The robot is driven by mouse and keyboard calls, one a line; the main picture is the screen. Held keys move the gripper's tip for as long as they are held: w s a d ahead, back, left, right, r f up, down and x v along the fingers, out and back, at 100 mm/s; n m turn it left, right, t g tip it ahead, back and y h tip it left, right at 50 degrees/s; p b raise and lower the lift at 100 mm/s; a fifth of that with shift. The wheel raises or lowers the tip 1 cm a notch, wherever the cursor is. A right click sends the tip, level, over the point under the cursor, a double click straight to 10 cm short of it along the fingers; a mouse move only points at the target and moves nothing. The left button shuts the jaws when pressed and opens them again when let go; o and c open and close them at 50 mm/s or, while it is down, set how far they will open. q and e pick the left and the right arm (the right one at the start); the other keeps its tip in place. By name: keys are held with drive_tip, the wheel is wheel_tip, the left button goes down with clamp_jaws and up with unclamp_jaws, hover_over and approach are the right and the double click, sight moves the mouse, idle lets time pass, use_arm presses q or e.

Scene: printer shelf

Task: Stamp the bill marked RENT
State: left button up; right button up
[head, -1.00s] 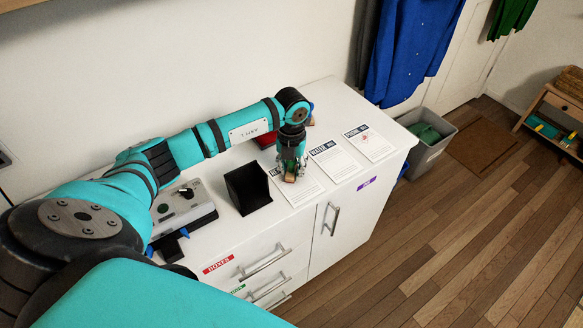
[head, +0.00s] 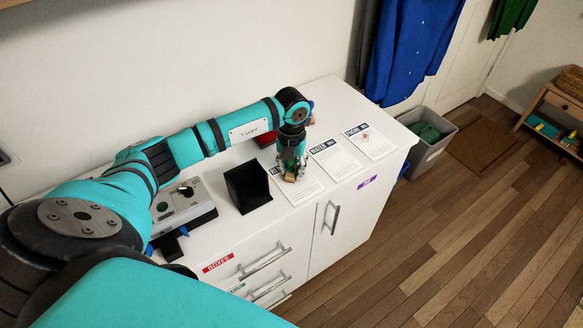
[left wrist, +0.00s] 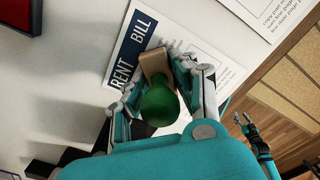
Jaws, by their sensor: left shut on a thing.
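The RENT bill (left wrist: 125,75) is a white sheet with a dark blue header on the white cabinet top; it also shows in the head view (head: 308,187). My left gripper (head: 291,175) is shut on a stamp with a round green knob (left wrist: 159,105) and a wooden block (left wrist: 155,63). The block is over the bill, beside the header; I cannot tell whether it touches the paper. Its underside is hidden. My right gripper (left wrist: 244,119) shows small in the left wrist view, away from the cabinet, its fingers apart.
The WATER bill (head: 334,160) and PHONE bill (head: 371,145), which bears a red mark, lie to the right. A black holder (head: 247,188) stands left of the gripper. A red pad (head: 265,140) is behind it. A grey device (head: 185,207) sits further left.

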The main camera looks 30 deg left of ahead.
use_arm(q)
drive_tip(key=shift+s+f, duration=0.1)
idle(0.4)
drive_tip(key=shift+r+p, duration=0.65)
drive_tip(key=shift+r, duration=0.15)
wheel_tip(320, 180, up, 5)
drive_tip(key=p, duration=0.3)
drive_tip(key=shift+f, duration=0.1)
drive_tip(key=shift+r+p, duration=0.4)
drive_tip(key=shift+p, duration=0.05)
